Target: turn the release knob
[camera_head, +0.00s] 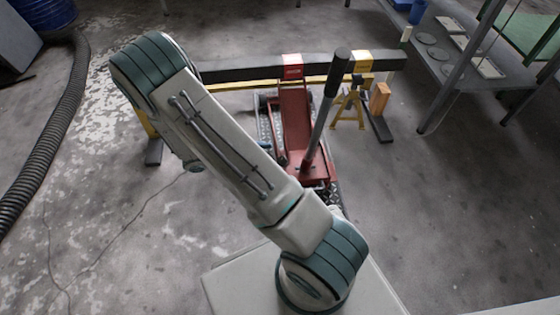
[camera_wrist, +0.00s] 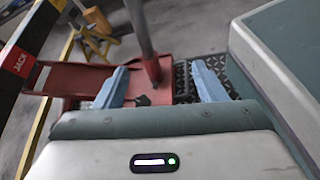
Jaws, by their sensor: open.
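A red floor jack (camera_head: 293,110) stands on the concrete ahead, with its long grey handle (camera_head: 327,108) leaning up to the right. In the wrist view, the jack (camera_wrist: 82,78) and the lower part of its handle (camera_wrist: 141,35) show beyond my gripper (camera_wrist: 161,67). My gripper is open, its two blue fingers wide apart with nothing gripped. A small dark part, perhaps the release knob (camera_wrist: 143,100), shows low between the fingers, nearer the left one. It is too small to tell its shape or any contact. In the head view my arm hides my gripper and the knob.
A dark beam (camera_head: 233,73) crosses behind the jack, with a yellow stand (camera_head: 348,108) and an orange block (camera_head: 379,98) at right. Dark tread plate (camera_wrist: 184,80) lies beside the handle. A metal table (camera_head: 450,68) stands right; a black hose (camera_head: 66,120) lies left.

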